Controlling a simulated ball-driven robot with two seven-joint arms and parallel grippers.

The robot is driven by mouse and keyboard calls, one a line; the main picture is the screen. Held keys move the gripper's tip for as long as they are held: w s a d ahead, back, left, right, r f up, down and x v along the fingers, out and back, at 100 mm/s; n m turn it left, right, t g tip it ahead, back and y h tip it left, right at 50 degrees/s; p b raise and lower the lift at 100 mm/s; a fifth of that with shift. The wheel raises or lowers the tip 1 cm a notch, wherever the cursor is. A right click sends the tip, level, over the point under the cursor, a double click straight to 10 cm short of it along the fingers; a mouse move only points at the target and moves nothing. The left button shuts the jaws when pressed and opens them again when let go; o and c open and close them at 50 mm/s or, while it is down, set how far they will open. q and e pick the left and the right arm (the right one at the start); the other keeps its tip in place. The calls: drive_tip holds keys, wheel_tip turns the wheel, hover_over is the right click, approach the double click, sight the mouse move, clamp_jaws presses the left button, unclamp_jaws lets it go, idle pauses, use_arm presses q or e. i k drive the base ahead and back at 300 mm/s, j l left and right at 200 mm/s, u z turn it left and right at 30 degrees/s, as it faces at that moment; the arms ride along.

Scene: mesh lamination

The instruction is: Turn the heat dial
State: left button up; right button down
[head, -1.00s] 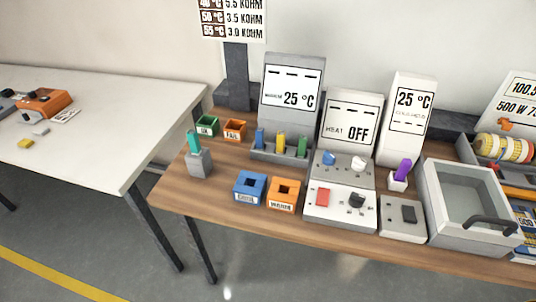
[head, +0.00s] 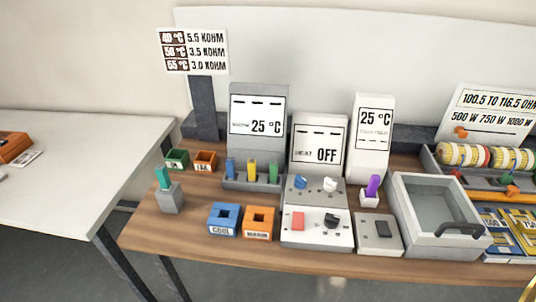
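The control box (head: 317,212) stands on the wooden bench below a display (head: 318,148) reading "HEAT OFF". Its upper panel has a blue knob (head: 300,182) and a white knob (head: 330,184). Its lower panel has a red button (head: 298,221) and a black knob (head: 332,220). I cannot tell from the labels which knob is the heat dial.
Left of the box are a blue COOL holder (head: 224,219) and an orange WARM holder (head: 259,222). Right of it are a grey switch box (head: 378,250) and an open-topped grey bath (head: 398,236) with a dark handle. A purple-topped piece (head: 372,188) stands behind.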

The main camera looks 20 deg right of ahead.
sight(332, 220)
drive_tip(key=z, duration=1.35)
drive_tip(key=j+z, duration=0.35)
drive_tip(key=k+l, duration=0.05)
drive_tip(key=l, duration=0.05)
